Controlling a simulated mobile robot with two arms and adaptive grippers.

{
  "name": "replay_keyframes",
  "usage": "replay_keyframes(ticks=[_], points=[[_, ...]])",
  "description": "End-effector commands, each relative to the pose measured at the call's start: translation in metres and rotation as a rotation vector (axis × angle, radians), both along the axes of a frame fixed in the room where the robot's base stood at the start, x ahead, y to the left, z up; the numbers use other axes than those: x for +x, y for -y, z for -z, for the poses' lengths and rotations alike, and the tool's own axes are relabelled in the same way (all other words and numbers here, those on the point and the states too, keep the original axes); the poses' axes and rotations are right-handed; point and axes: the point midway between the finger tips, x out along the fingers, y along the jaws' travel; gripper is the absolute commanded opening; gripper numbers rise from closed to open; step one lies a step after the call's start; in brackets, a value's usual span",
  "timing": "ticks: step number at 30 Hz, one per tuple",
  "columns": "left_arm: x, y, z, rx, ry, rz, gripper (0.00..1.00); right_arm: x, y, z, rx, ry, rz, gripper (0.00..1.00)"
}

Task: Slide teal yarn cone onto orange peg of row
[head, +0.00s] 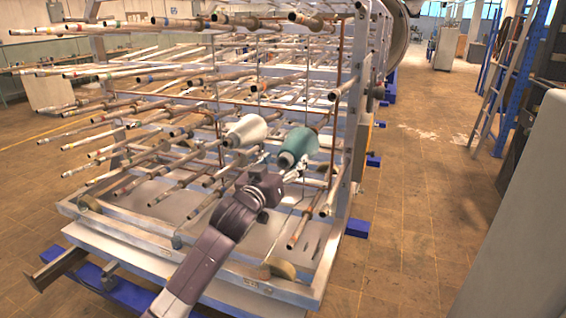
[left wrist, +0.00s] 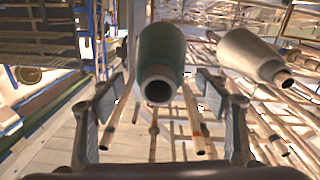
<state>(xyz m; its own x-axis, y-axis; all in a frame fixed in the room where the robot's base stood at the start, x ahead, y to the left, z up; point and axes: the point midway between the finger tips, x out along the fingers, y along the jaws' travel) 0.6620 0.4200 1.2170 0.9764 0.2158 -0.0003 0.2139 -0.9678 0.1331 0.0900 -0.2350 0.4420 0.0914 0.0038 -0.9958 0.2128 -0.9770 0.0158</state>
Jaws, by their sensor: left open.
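The teal yarn cone (head: 300,144) is at the front right of the peg rack, its narrow end toward me. In the left wrist view the teal cone (left wrist: 160,55) is central, its narrow end showing a dark hole. My left gripper (head: 276,168) is just in front of and below it in the head view. In the left wrist view the gripper's (left wrist: 160,92) fingers stand wide apart on either side of the cone, with gaps showing. I cannot tell which peg is the orange one; several have brown or orange parts. What bears the cone is hidden. My right gripper is not in view.
A white cone (head: 245,131) sits close left of the teal one; it is on the right in the left wrist view (left wrist: 250,55). Several pegs stick out around both cones. An upright metal frame post (head: 352,110) stands to the right. The floor (head: 420,210) beyond is clear.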

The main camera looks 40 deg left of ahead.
Motion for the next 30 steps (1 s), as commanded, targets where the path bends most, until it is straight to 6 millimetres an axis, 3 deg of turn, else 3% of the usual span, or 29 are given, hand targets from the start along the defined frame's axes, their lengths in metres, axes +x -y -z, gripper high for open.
replay_keyframes(ticks=[2, 17, 30], points=[[0.0, 0.0, 0.0, 0.0, 0.0, 0.0, 0.64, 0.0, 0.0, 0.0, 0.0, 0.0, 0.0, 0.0], [0.0, 0.0, 0.0, 0.0, 0.0, 0.0, 0.09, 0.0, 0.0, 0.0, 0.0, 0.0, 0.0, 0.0], [0.015, -0.004, -0.001, 0.001, 0.006, -0.001, 0.09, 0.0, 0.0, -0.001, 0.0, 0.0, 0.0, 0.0]])
